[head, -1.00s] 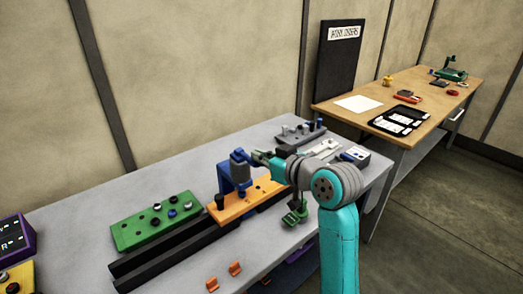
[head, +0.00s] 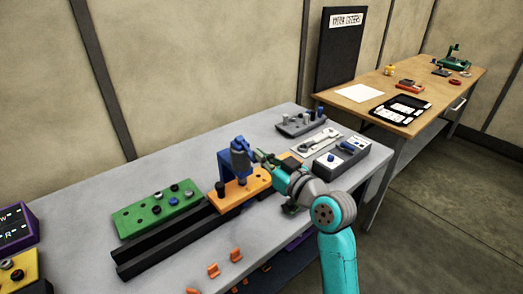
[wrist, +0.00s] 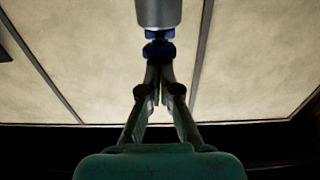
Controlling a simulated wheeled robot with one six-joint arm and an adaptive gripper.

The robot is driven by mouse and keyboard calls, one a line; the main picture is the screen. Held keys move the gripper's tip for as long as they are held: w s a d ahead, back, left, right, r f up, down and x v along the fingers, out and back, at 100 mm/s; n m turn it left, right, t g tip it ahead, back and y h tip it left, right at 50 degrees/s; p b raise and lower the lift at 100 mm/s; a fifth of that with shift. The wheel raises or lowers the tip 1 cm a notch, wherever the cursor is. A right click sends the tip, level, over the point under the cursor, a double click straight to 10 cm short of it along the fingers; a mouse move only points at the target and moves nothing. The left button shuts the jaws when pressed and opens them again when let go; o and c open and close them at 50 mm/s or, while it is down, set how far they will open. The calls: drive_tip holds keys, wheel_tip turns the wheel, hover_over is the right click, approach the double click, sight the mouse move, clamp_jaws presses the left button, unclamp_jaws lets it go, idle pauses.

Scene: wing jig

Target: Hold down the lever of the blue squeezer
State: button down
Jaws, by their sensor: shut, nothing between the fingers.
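The blue squeezer (head: 226,163) stands upright on an orange block at the middle of the grey bench in the head view, with a grey cylindrical body at its front. My gripper (head: 259,156) is shut and empty, just right of the squeezer. In the wrist view, the closed fingertips of my gripper (wrist: 159,62) reach up to a small dark blue part (wrist: 159,46) under a grey cylinder (wrist: 158,13). They look very close to it or touching; I cannot tell which. I cannot make out the lever clearly.
The orange block (head: 232,196) sits on a black rail (head: 165,247). A green board (head: 138,221) with several knobs lies left. Orange clips (head: 214,270) lie in front. A grey box (head: 342,160) stands right. A wooden table (head: 447,89) stands behind right.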

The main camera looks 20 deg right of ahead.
drive_tip(key=shift+f, duration=0.65)
idle(1.0)
drive_tip(key=shift+r, duration=0.1)
idle(0.3)
